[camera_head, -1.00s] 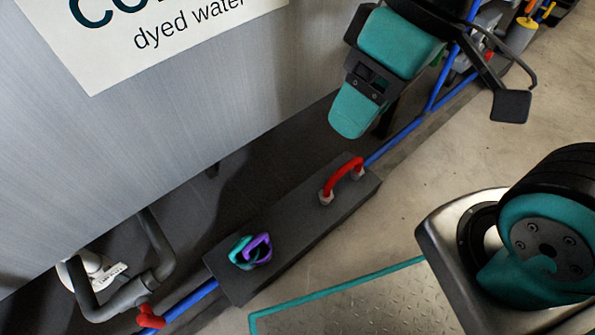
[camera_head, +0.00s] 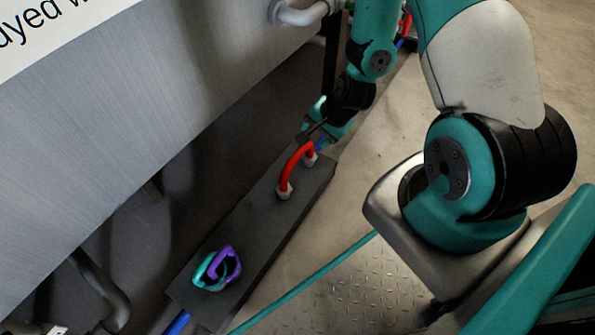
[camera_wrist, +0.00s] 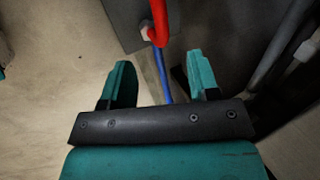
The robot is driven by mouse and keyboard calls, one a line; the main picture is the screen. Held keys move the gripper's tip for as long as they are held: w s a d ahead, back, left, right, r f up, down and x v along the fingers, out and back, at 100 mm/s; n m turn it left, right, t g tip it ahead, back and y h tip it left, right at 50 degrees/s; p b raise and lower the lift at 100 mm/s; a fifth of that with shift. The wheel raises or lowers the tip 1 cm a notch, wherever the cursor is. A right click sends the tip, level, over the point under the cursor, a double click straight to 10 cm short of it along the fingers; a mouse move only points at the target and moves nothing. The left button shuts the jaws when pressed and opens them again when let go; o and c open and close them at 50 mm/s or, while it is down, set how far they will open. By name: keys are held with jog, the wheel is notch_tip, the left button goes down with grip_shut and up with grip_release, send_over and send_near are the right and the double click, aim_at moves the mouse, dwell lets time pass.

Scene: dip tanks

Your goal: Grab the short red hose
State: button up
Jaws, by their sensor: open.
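The short red hose (camera_head: 291,163) is an arch standing on a dark grey block (camera_head: 256,235), with a pale fitting at each foot. In the wrist view the red hose (camera_wrist: 159,22) shows at the top centre, one pale fitting at its foot and its upper part cut off by the frame edge. My gripper (camera_wrist: 160,78) is open and empty, its two teal fingers apart, with the hose ahead of the gap between them. In the head view my gripper (camera_head: 318,128) is beside the hose's far end, partly hidden behind my wrist. I cannot tell whether it touches the hose.
Teal and purple rings (camera_head: 218,268) lie on the near end of the block. A large grey tank (camera_head: 140,110) rises along the left. A blue pipe (camera_wrist: 163,80) runs from the block's end. Open concrete floor lies to the right.

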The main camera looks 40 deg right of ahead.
aim_at(299, 154)
jog(key=b+x, duration=0.6)
jog(key=x, duration=0.6)
jog(key=shift+f+b, duration=0.1)
jog(key=shift+b, duration=0.3)
jog(key=b+x, duration=0.4)
jog(key=x, duration=0.1)
grip_shut()
